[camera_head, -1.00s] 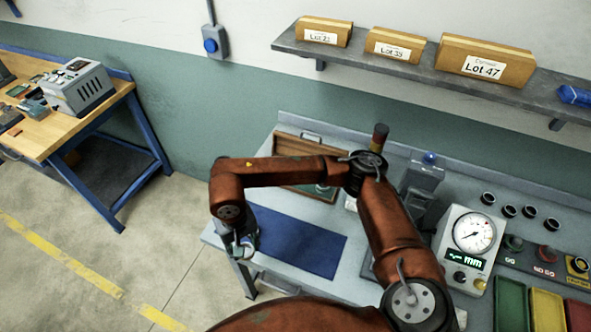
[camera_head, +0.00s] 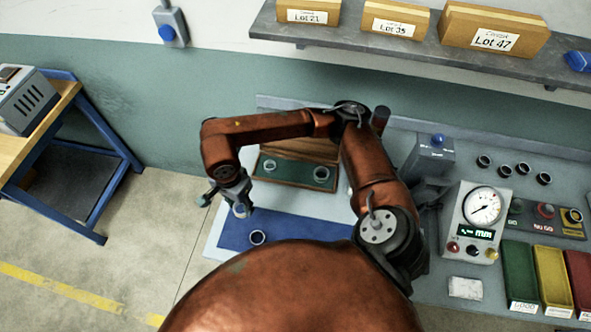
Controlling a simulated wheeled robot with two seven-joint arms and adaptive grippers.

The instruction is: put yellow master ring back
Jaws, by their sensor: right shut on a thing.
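My right gripper (camera_head: 238,204) hangs over the left edge of the blue mat, pointing down. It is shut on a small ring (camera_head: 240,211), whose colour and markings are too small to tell. An open wooden case (camera_head: 283,181) with a green lining lies behind the mat, to the right of the gripper. My right arm hides part of the case's lid. I cannot pick out a yellow ring for sure. My left gripper is not in view.
A dark-rimmed ring (camera_head: 257,237) lies on the blue mat (camera_head: 300,230). A dial gauge (camera_head: 484,208), several dark rings (camera_head: 505,170) and green, yellow and red bins (camera_head: 552,275) stand at the right. A shelf (camera_head: 400,55) with boxes runs above.

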